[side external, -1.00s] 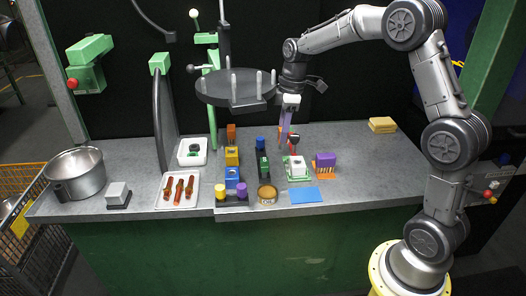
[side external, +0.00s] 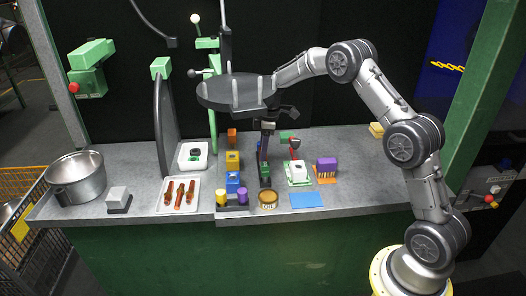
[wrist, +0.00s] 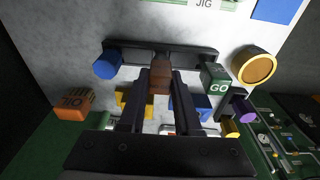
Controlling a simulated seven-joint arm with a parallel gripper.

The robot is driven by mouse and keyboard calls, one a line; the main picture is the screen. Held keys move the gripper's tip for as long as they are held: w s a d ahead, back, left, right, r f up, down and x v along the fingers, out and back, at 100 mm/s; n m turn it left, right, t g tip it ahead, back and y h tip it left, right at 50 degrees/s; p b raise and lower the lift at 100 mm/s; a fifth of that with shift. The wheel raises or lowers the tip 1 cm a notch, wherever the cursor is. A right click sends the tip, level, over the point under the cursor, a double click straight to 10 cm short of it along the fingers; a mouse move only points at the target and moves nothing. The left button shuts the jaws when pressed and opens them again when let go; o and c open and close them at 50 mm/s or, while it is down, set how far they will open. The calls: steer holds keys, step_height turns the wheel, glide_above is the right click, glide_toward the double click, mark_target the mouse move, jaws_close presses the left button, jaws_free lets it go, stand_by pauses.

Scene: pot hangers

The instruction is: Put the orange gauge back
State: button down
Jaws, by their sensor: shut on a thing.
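The orange gauge (wrist: 161,80), brownish-orange in this light, is between the fingers of my gripper (wrist: 160,98), which is shut on it. In the wrist view the gauge is over the middle of a dark rack (wrist: 135,52), between a blue cylinder (wrist: 108,65) and a green block marked GO (wrist: 214,78). I cannot tell whether it touches the rack.
A round tin (side external: 268,195) stands in front of the rack. Yellow (side external: 232,160) and blue (side external: 232,181) blocks are at its left. A green board with a white block (side external: 298,174) is at its right. A dark round platform (side external: 235,90) hangs overhead, close to my wrist.

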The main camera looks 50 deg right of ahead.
steer(key=shift+f, duration=0.4)
steer(key=shift+f, duration=0.35)
steer(key=c, duration=0.6)
jaws_free()
step_height(320, 180, up, 13)
steer(key=s+d, duration=0.1)
